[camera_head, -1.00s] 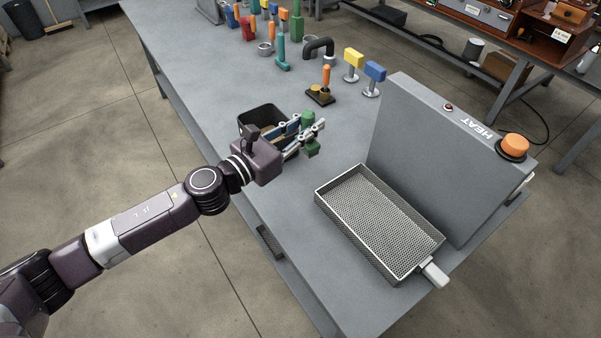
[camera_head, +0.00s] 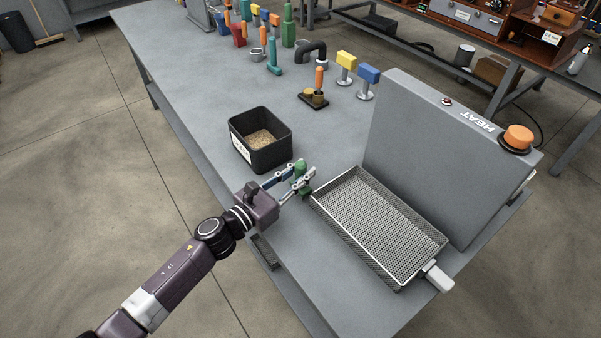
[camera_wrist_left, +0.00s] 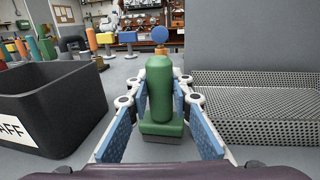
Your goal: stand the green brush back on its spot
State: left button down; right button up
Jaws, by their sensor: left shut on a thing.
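The green brush (camera_head: 301,169) is held upright between the fingers of my left gripper (camera_head: 290,179), in the gap between the black bin and the mesh tray. In the left wrist view the brush (camera_wrist_left: 161,92) has a rounded handle above a wider block-like base, and the blue finger pads of the gripper (camera_wrist_left: 161,105) close on it from both sides. I cannot tell whether its base touches the table. No marked spot for it is clear in view. My right gripper is not in view.
The black bin (camera_head: 283,152) with brown grainy contents stands just behind the gripper. The mesh tray (camera_head: 323,209) lies close on its right, before the grey HEAT panel (camera_head: 420,150). Tools, including another green upright item (camera_head: 288,28), stand at the back.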

pick_arm(q)
jog(key=shift+r, duration=0.1)
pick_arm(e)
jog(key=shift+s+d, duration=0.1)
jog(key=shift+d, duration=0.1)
pick_arm(q)
jog(key=c, duration=2.2)
grip_release()
jog(key=shift+f, duration=0.25)
jog(key=o, duration=0.5)
jog(key=shift+c, duration=0.2)
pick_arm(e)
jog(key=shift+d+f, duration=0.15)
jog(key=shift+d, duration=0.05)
pick_arm(q)
jog(key=shift+r, duration=0.1)
